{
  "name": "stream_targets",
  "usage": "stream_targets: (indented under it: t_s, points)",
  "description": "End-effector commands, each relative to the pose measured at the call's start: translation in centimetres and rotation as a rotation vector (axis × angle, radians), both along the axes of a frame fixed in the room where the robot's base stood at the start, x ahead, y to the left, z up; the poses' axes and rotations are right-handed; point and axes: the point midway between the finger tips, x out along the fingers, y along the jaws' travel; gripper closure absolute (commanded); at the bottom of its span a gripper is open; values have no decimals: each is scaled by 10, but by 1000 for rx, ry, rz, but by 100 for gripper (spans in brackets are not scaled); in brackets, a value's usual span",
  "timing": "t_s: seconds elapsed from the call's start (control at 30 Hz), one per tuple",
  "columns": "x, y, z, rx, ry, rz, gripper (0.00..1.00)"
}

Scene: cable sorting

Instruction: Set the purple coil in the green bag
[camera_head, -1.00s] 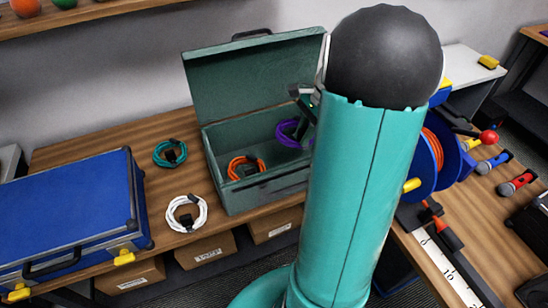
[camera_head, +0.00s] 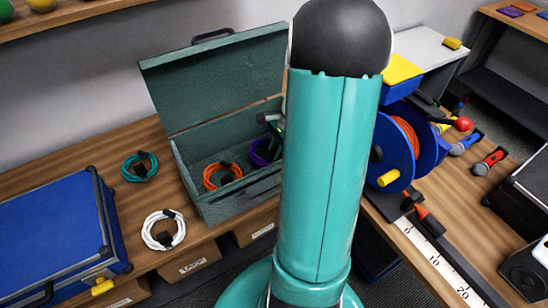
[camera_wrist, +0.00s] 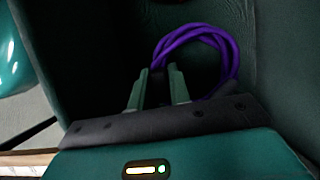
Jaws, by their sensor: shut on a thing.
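The purple coil (camera_head: 262,152) is inside the open green toolbox (camera_head: 240,196), toward its right end. I see no green bag; this hard-sided box with a raised lid is the green container in view. My gripper (camera_head: 272,128) reaches into the box and is partly hidden behind my arm. In the wrist view, my gripper (camera_wrist: 157,84) is shut on the dark tie of the purple coil (camera_wrist: 205,38). The loops spread beyond the fingers and to the right, near the box wall. I cannot tell whether the coil touches the floor.
An orange coil (camera_head: 221,176) lies in the box's left part. A teal coil (camera_head: 140,167) and a white coil (camera_head: 163,230) lie on the bench to the left, near a blue case (camera_head: 50,228). A blue cable reel (camera_head: 398,145) stands to the right.

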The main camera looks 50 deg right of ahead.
Motion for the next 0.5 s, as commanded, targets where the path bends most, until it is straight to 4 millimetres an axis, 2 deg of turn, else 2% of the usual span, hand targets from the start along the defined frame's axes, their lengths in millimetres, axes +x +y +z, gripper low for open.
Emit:
stream_targets:
  t_s: [0.1, 0.17, 0.43, 0.47, 0.5]
  points:
    - [0, -1, -19, 4, 2, -2, 100]
    - [0, -2, -25, 1, 0, -2, 100]
    - [3, -3, -27, 0, 0, -1, 100]
    - [3, -3, -27, 0, 0, -1, 77]
    - [3, -3, -27, 0, 0, -1, 70]
